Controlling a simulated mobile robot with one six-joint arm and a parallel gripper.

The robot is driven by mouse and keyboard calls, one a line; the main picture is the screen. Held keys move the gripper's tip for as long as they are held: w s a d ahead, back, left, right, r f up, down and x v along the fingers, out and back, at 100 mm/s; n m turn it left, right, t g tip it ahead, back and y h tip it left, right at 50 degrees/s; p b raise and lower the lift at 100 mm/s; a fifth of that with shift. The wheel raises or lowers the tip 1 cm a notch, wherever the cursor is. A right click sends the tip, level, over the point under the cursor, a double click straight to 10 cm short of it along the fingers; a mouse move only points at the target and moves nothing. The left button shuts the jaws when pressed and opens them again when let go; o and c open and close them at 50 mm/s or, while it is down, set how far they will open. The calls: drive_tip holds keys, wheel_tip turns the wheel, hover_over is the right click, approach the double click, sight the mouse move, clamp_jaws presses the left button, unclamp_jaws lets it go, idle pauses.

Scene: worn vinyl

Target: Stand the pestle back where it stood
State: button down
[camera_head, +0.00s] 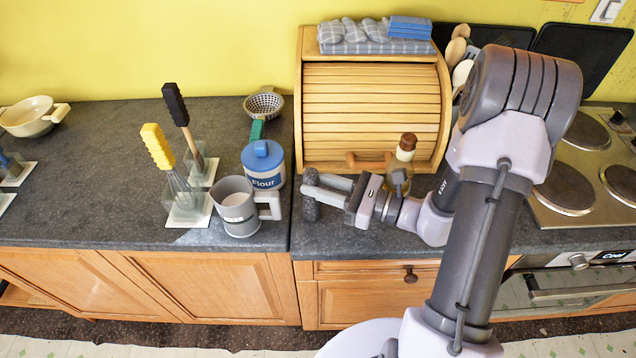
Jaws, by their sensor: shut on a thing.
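My gripper (328,189) reaches left across the counter in front of the wooden bread bin. It is shut on a dark grey, speckled pestle (310,212). The pestle is upright, with a rounded top end above the fingers and a thicker end below. The fingers hide its middle. The lower end is at or just above the grey counter (335,238); I cannot tell whether it touches. No mortar is clearly visible beside it.
The bread bin (372,115) stands behind my gripper, with a brown-capped bottle (405,150) near the wrist. Left of the pestle are a grey mug (236,207), a blue-lidded flour canister (262,172) and a yellow-handled whisk (158,146). A hob (590,205) is at right.

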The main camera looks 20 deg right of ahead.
drive_tip(key=c, duration=1.1)
unclamp_jaws()
drive_tip(key=shift+v, duration=4)
drive_tip(key=shift+d, duration=0.1)
drive_tip(key=p+v, duration=0.3)
drive_tip(key=v, duration=1.4)
drive_tip(key=shift+s+d, duration=0.1)
